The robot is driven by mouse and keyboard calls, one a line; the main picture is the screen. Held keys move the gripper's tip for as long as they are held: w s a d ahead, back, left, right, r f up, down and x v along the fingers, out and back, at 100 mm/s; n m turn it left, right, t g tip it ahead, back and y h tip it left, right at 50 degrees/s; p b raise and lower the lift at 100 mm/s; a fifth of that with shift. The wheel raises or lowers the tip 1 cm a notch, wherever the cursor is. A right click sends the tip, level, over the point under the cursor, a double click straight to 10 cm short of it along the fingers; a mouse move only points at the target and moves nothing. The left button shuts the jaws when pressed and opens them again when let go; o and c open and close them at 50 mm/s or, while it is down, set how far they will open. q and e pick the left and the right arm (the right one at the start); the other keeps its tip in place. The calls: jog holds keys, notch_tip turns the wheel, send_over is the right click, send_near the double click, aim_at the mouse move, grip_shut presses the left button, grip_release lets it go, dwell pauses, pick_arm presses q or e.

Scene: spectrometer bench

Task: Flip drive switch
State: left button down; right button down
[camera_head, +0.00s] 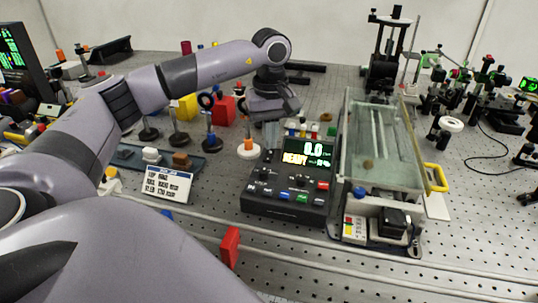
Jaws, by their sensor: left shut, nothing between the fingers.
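A black control box (258,204) stands on the bench near the middle, with a lit green display (308,150) reading 0.0 and READY. Its sloped face carries small dark toggles or knobs (301,180) and red, blue and green buttons. I cannot tell which one is the drive switch. My left gripper (272,136) is shut and empty, pointing down behind the upper left edge of the control box. It appears apart from the controls. My right gripper is not in view.
A glass-walled tank (385,150) stands just right of the control box, with a yellow handle (437,177). A tray with a label card (168,186) lies to the left. Posts, coloured blocks and green optics (487,77) crowd the back. A red block (230,246) stands at the front rail.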

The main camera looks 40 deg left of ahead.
aim_at(270, 152)
pick_arm(q)
jog(key=shift+f+b, duration=0.5)
jog(key=shift+f, duration=0.4)
jog(key=shift+r, duration=0.15)
notch_tip(270, 152, up, 7)
jog(key=p, duration=0.6)
dwell(0.4)
dwell(0.5)
